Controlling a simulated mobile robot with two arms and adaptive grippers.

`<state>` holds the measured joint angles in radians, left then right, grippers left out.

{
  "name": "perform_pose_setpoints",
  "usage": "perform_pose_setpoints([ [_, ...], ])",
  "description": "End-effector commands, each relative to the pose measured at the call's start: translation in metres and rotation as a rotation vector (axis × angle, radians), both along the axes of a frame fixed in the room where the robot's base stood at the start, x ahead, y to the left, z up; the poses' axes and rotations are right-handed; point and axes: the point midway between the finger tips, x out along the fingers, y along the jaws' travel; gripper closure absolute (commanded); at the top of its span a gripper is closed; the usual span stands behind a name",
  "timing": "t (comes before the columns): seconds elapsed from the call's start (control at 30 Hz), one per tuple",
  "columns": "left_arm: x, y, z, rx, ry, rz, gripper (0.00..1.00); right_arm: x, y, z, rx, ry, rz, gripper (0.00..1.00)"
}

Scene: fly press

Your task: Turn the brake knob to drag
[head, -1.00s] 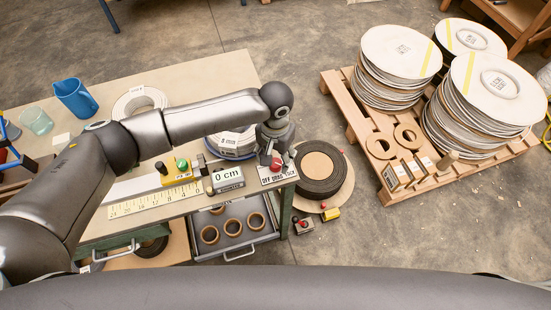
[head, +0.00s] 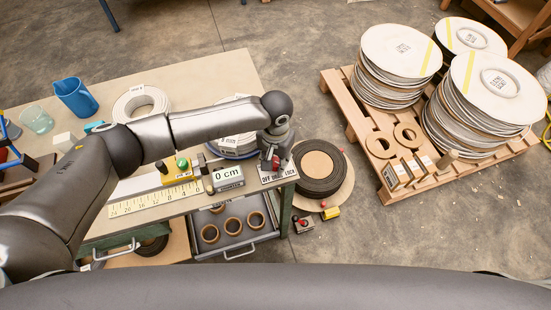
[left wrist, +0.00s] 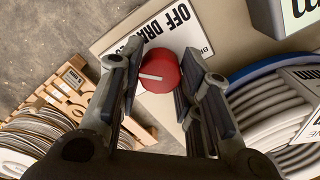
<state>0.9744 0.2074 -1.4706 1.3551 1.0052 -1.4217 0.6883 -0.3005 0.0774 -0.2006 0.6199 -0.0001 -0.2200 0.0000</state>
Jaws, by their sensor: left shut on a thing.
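The red round brake knob (left wrist: 160,72) has a white pointer line, which points to the left in the left wrist view. It sits on a white label plate (left wrist: 119,41) marked OFF, DRAG and LOCK; the fingers cover part of the lettering. In the head view the plate (head: 287,172) is at the right corner of the bench, and the knob (head: 276,162) is partly hidden by the fingers. My left gripper (left wrist: 160,80) points down over the knob and is shut on it, one finger on each side. My right gripper is not in view.
A display reading 0 cm (head: 227,177) stands just left of the plate, beside a green button (head: 182,163) and a ruler (head: 140,203). A cable coil (head: 233,144) lies behind the arm. A black reel (head: 318,170) is on the floor to the right.

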Motion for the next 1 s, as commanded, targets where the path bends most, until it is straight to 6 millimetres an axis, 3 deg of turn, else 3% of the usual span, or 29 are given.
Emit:
perform_pose_setpoints([
  [0.37, 0.0, 0.0, 0.002, -0.001, 0.002, -0.123, 0.92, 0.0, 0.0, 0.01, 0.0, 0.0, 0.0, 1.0],
  [1.0, 0.0, 0.0, 0.002, -0.002, 0.0, -0.626, 0.92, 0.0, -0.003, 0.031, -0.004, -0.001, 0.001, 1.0],
])
